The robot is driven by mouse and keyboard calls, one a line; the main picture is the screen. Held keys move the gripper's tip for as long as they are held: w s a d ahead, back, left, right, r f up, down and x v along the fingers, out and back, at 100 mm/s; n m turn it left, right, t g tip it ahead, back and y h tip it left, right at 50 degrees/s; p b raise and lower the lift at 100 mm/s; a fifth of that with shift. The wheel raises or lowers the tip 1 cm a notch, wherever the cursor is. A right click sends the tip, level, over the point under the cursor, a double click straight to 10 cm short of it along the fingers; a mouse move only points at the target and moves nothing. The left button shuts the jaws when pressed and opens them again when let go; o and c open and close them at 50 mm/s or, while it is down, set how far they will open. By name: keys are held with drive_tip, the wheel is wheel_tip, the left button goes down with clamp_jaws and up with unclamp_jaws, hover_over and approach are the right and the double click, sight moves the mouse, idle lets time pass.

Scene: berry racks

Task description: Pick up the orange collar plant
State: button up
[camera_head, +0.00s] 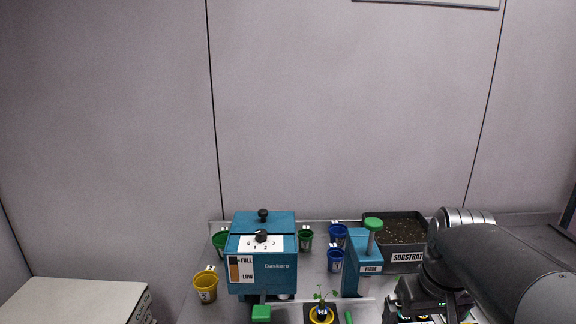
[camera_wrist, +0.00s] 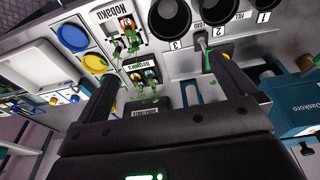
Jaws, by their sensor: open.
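My gripper (camera_wrist: 166,88) is open and empty in the wrist view, its two dark fingers spread apart. Small green seedlings (camera_wrist: 132,44) stand in a labelled white holder at the upper left of that view. More seedlings (camera_wrist: 140,82) stand in a second labelled holder, nearer the left finger. Small orange-red spots show in both holders, but I cannot tell which seedling wears the orange collar. In the head view a seedling (camera_head: 321,297) stands in a yellow-rimmed holder at the bottom edge. My arm hides most of the gripper there.
A blue dispenser (camera_head: 262,262) stands on the bench, with a yellow cup (camera_head: 206,287) at its left. A black substrate bin (camera_head: 404,262) stands at the back right, beside a smaller blue box (camera_head: 362,268). Blue and green cups hang at the back. A white box (camera_head: 75,304) is at left.

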drive_tip(key=s+a+t, duration=0.3)
drive_tip(key=s+a, duration=0.2)
drive_tip(key=a, duration=0.3)
drive_tip(key=shift+a+f, duration=0.15)
drive_tip(key=shift+s+a, duration=0.15)
drive_tip(key=shift+a, duration=0.15)
drive_tip(key=shift+c, duration=1.2)
drive_tip(key=c, duration=0.8)
drive_tip(key=w+d+f+n+g, duration=0.2)
drive_tip(key=w+d+f+g, duration=0.15)
drive_tip(key=d, duration=0.45)
drive_tip(key=w+d+f+n+g, duration=0.2)
drive_tip(key=w+d+f, duration=0.2)
drive_tip(key=d, duration=0.4)
drive_tip(key=f, duration=1)
drive_tip(key=shift+d+f, duration=0.25)
drive_tip(key=shift+f, duration=0.1)
